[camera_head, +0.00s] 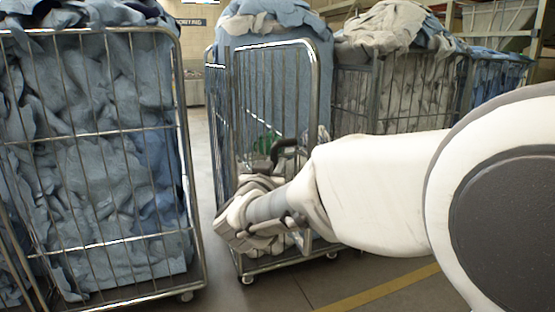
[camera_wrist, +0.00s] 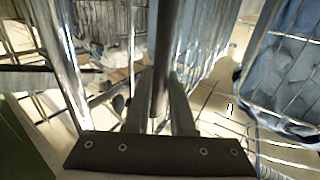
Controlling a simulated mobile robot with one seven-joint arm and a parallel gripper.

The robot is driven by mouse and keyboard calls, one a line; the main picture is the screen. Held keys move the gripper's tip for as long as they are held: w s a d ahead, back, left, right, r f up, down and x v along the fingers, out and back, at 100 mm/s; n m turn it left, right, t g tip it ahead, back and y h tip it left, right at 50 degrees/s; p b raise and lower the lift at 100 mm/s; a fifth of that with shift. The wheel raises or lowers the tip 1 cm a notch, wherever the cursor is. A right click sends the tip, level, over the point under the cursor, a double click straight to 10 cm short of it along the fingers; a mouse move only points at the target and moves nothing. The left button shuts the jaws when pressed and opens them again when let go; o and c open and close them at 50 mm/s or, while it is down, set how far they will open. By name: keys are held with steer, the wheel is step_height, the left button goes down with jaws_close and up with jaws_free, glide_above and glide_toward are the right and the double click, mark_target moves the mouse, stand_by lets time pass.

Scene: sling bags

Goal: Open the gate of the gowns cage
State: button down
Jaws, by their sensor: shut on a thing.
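The middle wire cage holds a tall blue load (camera_head: 265,20) and has a metal-framed gate (camera_head: 318,85) at its front. I take this as the gowns cage; no label is readable. My gripper is low at the gate in the head view, its fingertips hidden by my arm. In the wrist view my gripper (camera_wrist: 158,108) is shut on an upright metal bar (camera_wrist: 167,45), which runs between its two fingers. The bar looks like part of the gate. I cannot tell how far the gate stands from the cage's frame.
A cage (camera_head: 95,135) stuffed with blue cloth stands close on the left, with a narrow floor gap between. A cage of pale cloth (camera_head: 405,90) stands behind on the right, with another blue-filled cage (camera_head: 497,80) beyond. The floor (camera_head: 300,293) at the front is clear, with a yellow line.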

steer(key=s+a+m+g+h+p, duration=0.1)
steer(key=a+m+h+p, duration=0.1)
steer(key=a, duration=1.1)
steer(key=shift+s+a+h+p, duration=0.4)
steer(key=shift+h+p, duration=0.4)
steer(key=shift+p, duration=0.2)
steer(key=c, duration=0.8)
jaws_free()
steer(key=shift+o, duration=0.2)
steer(key=p+v, duration=0.1)
steer(key=v, duration=1.6)
steer(key=shift+a+r+p, duration=0.15)
steer(key=shift+r+p, duration=0.1)
steer(key=shift+p, duration=0.05)
steer(key=shift+s, duration=0.1)
